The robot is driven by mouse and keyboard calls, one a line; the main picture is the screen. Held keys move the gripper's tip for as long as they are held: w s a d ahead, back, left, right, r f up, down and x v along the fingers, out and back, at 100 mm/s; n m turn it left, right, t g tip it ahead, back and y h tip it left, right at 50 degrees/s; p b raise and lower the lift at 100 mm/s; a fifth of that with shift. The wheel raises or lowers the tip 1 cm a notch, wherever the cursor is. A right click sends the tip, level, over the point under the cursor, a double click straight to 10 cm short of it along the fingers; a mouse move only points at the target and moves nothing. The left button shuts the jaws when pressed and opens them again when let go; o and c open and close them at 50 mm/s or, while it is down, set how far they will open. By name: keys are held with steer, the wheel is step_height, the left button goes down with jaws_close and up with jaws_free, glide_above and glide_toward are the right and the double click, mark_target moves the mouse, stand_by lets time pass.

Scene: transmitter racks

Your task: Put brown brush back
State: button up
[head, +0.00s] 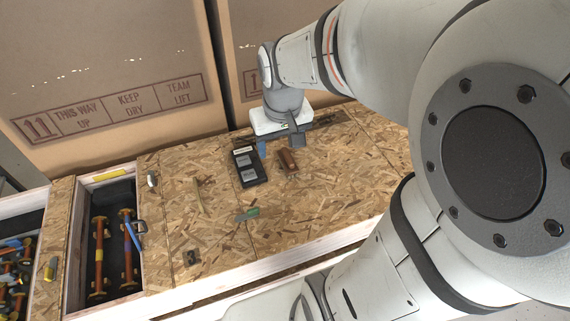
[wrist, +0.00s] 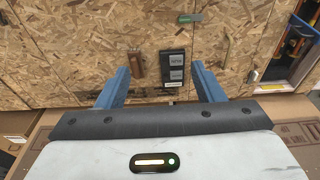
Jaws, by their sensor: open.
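A small brown block-like object (head: 288,161), likely the brown brush, lies on the chipboard top in the head view. It also shows in the wrist view (wrist: 137,65), beside the left fingertip and on the inner side of it. My gripper (head: 280,146) is above the board's back part, close behind the brown object. In the wrist view my gripper (wrist: 159,70) has its two blue fingers wide apart with nothing held between them. I cannot tell the fingers' height above the board.
A black case with grey labels (head: 249,168) lies left of the brown object. A green-grey tool (head: 247,214) lies nearer the front. An open compartment (head: 141,268) holds orange rods and a blue tool. Large cardboard boxes (head: 108,60) stand behind.

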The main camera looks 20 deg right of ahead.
steer(key=s+a, duration=0.1)
steer(key=s, duration=0.7)
steer(key=shift+a+r+t, duration=0.3)
steer(key=shift+r, duration=0.15)
